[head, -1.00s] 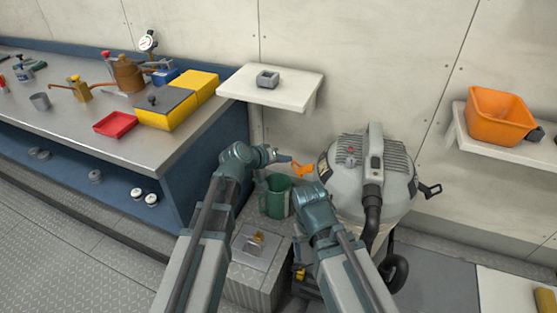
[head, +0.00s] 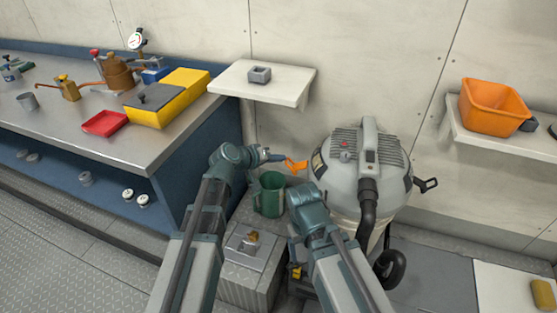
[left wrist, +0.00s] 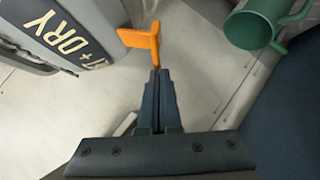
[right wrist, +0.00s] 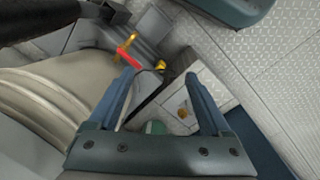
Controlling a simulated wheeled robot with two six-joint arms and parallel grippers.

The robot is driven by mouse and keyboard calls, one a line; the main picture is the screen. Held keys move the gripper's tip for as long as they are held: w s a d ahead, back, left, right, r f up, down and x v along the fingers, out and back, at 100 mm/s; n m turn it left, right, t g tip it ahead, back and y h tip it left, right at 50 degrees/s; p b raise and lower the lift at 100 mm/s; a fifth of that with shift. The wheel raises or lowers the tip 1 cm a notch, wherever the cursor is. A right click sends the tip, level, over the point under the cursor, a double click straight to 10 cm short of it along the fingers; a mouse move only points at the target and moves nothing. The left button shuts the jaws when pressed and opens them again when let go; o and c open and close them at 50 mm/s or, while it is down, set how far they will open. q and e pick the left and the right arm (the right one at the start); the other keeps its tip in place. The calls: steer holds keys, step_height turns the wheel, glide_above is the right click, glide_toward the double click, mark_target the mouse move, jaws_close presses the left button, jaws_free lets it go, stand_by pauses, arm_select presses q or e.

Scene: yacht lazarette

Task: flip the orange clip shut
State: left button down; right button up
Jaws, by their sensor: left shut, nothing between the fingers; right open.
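The orange clip (head: 297,166) juts out from the left side of the grey wet-and-dry vacuum (head: 362,172). In the left wrist view the orange clip (left wrist: 143,42) stands straight ahead of my left fingertips, beside the vacuum's lettered side. My left gripper (head: 279,157) is shut and empty, with its tips close to the clip's lower end; I cannot tell whether they touch. My right gripper (right wrist: 158,85) is open and empty, low in front of the vacuum. In the head view its fingers are hidden behind my right arm. A dark clip (head: 427,185) sits on the vacuum's right side.
A green jug (head: 269,194) stands just below my left gripper. A grey box (head: 250,254) is in front of it. The workbench (head: 68,135) is at left, a wall shelf (head: 262,84) above, and another shelf with an orange bin (head: 493,107) at right.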

arm_select(q)
step_height(320, 180, down, 7)
steer(key=n+t+h+b, duration=0.1)
steer(key=n+h+b, duration=0.4)
steer(key=b, duration=1.1)
steer(key=s+a+r+h+p, duration=0.1)
steer(key=s+a, duration=0.7)
steer(key=a, duration=0.2)
steer(key=shift+a+r+m, duration=0.3)
steer(key=shift+a+r, duration=0.05)
